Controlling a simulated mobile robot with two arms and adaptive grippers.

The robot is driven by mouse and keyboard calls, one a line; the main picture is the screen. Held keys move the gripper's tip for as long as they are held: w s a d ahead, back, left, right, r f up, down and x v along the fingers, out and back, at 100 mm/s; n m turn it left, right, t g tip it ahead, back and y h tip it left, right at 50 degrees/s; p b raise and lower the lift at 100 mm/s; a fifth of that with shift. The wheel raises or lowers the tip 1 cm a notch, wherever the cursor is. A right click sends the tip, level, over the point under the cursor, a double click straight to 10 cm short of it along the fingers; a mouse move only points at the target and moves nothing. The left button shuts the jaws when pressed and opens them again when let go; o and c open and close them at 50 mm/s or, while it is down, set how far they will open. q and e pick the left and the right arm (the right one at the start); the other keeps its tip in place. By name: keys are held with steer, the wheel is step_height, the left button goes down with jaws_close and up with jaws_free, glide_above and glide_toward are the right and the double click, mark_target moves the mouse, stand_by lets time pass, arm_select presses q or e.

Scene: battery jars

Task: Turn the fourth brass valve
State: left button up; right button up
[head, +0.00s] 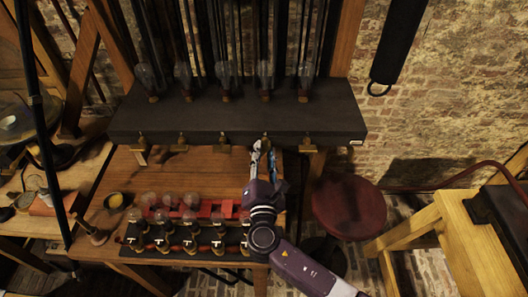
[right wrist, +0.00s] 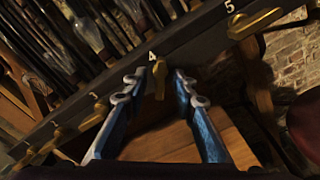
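The fourth brass valve (right wrist: 159,80) sits under the number 4 on the front edge of the dark shelf in the right wrist view. Its handle hangs down between my fingertips. In the head view my right gripper (head: 264,150) is at the shelf's front edge and largely hides this valve. In the right wrist view my right gripper (right wrist: 163,80) is open, one blue finger on each side of the valve, with gaps visible. The fifth valve (right wrist: 256,24) is to the right, and the third (right wrist: 97,108) to the left. My left gripper is not in view.
The dark shelf (head: 200,122) carries several glass jars. Below, a wooden table (head: 180,175) holds a red rack (head: 210,209) with bulbs and a row of T-handled fittings. A round red stool (head: 348,205) stands to the right of my right arm.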

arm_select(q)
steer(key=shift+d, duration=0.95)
arm_select(e)
jaws_close()
arm_select(q)
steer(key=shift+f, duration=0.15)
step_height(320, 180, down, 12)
steer(key=b, duration=1.1)
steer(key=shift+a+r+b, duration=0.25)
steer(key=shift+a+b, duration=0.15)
arm_select(e)
steer(key=shift+m, duration=5.4)
jaws_free()
